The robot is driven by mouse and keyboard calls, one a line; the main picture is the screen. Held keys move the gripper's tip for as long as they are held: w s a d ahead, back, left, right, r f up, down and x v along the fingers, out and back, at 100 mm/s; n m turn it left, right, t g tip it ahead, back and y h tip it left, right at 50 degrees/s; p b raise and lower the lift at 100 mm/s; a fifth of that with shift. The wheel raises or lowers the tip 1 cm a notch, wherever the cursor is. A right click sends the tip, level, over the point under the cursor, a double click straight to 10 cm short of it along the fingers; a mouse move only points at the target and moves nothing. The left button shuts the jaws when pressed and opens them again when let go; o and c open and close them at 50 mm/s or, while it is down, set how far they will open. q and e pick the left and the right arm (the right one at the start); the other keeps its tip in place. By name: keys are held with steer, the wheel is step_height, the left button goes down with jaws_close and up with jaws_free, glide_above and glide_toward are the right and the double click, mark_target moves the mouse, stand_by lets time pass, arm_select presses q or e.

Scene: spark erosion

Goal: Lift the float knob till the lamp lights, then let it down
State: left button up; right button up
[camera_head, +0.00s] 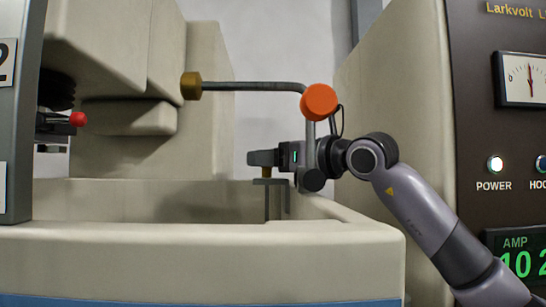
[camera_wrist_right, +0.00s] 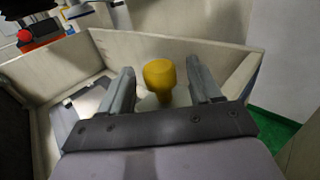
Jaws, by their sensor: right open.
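The float knob is a yellow, round-topped knob (camera_wrist_right: 159,74) on a short stem, in the middle of the right wrist view. In the head view a brass-coloured piece of it (camera_head: 266,172) shows just under my right gripper (camera_head: 258,158), above a bracket in the tank. My right gripper (camera_wrist_right: 161,82) is open, with one finger on each side of the knob; contact cannot be told. The POWER lamp (camera_head: 495,164) glows pale green-white on the dark panel. A second lamp (camera_head: 541,165), labelled "HOO", is cut off by the frame's right edge. My left gripper is not in view.
The cream tank wall (camera_head: 200,245) runs across the front. A bent pipe with a brass end (camera_head: 190,86) and an orange ball (camera_head: 319,102) hangs above my right wrist. A red-tipped machine part (camera_head: 78,119) is at left. The cabinet (camera_head: 470,110) stands at right.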

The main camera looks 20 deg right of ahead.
steer(key=shift+c, duration=0.3)
jaws_close()
steer(key=shift+r+p, duration=1.2)
steer(key=shift+r, duration=0.6)
steer(key=shift+s, duration=0.1)
steer(key=shift+c, duration=0.5)
jaws_free()
steer(key=shift+r, duration=0.1)
steer(key=shift+o, duration=0.8)
